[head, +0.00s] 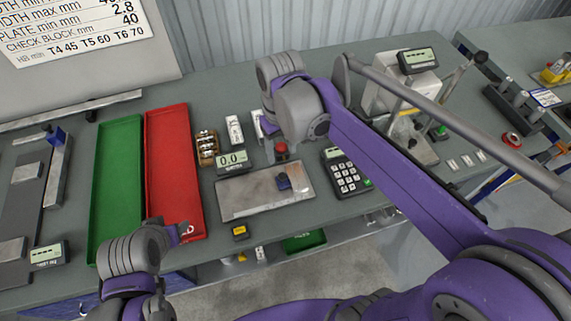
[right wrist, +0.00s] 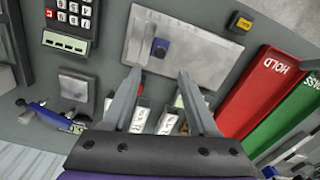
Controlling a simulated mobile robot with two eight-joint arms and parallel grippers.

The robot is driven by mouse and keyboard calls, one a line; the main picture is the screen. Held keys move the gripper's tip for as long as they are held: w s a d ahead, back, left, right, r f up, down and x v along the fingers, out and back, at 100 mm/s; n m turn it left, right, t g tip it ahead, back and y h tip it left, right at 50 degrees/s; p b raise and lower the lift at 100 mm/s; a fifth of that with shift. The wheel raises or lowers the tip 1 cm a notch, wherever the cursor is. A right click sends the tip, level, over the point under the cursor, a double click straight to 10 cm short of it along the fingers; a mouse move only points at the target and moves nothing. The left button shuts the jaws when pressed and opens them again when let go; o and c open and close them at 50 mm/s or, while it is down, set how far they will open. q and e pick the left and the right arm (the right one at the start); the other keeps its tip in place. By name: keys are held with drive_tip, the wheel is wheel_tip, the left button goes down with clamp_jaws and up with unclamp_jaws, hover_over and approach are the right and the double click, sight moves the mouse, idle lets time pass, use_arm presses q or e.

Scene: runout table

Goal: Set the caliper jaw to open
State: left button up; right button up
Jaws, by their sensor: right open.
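A blue-handled tool with a metal end and small display, which looks like the caliper (right wrist: 48,116), lies on the bench at the left of the right wrist view. I cannot make out its jaw setting, and I cannot pick it out in the head view, where my right arm covers part of the bench. My right gripper (right wrist: 158,84) is open and empty, its fingers apart over the bench near the metal plate; the caliper is left of it. In the head view its fingers are hidden behind the wrist. My left gripper (head: 182,232) is by the red tray's front end, its fingers unclear.
The red tray (head: 172,165) and green tray (head: 117,180) stand at the left. The metal plate (head: 240,196) with a small blue piece (head: 284,181) lies mid-bench, beside a keypad device (head: 347,176). A rail with a blue block (head: 57,135) is at far left.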

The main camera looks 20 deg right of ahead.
sight(282, 175)
use_arm(q)
drive_tip(key=shift+g, duration=0.4)
drive_tip(key=s+f+b, duration=0.1)
drive_tip(key=f, duration=0.1)
drive_tip(key=s+f+b, duration=0.2)
drive_tip(key=f, duration=0.1)
drive_tip(key=shift+s+f+b, duration=0.25)
drive_tip(key=shift+f+b, duration=0.05)
drive_tip(key=shift+b, duration=0.05)
use_arm(e)
drive_tip(key=f, duration=0.9)
drive_tip(key=shift+s+f, duration=0.3)
use_arm(q)
drive_tip(key=shift+w, duration=0.25)
use_arm(e)
drive_tip(key=shift+w+f, duration=0.1)
drive_tip(key=shift+w, duration=0.2)
clamp_jaws()
